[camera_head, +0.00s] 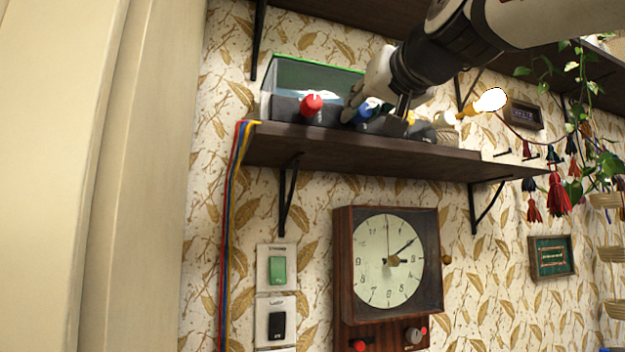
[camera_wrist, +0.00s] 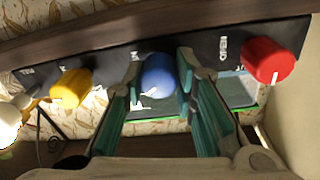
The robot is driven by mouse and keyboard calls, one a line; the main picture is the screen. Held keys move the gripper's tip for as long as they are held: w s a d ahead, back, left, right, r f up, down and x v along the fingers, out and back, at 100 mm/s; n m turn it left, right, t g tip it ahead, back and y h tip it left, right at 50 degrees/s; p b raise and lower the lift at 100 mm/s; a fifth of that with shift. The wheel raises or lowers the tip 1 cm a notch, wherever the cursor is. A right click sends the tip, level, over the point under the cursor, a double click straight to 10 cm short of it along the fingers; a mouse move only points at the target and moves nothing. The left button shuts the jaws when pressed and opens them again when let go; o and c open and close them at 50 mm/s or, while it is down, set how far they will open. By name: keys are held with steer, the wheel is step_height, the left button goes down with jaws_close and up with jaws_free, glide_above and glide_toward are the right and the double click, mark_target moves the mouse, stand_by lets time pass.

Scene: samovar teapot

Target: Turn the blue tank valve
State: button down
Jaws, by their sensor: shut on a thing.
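The blue tank valve (camera_wrist: 158,76) is a round knob with a white pointer mark, in the middle of a dark panel in the wrist view. In the head view the blue valve (camera_head: 366,110) is partly hidden by my gripper. My gripper (camera_wrist: 159,78) has one finger on each side of the blue valve and is shut on it. In the head view my gripper (camera_head: 378,98) reaches in from the upper right to the shelf. The white mark on the valve points toward the lower left in the wrist view.
A red valve (camera_wrist: 267,60) and a yellow valve (camera_wrist: 71,88) flank the blue one on the panel. The glass tank (camera_head: 315,80) stands on the dark shelf (camera_head: 350,150). A glowing bulb (camera_head: 490,99) is close to the right. A clock (camera_head: 389,260) hangs below.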

steer(key=n+b, duration=0.2)
steer(key=n, duration=0.1)
steer(key=n+b, duration=0.2)
steer(key=shift+f+n, duration=0.2)
steer(key=shift+n, duration=0.2)
steer(key=n+y+b, duration=0.1)
steer(key=n+b, duration=0.1)
steer(key=n, duration=0.4)
steer(key=shift+r, duration=0.1)
steer(key=c, duration=1.3)
jaws_free()
steer(key=v, duration=1.2)
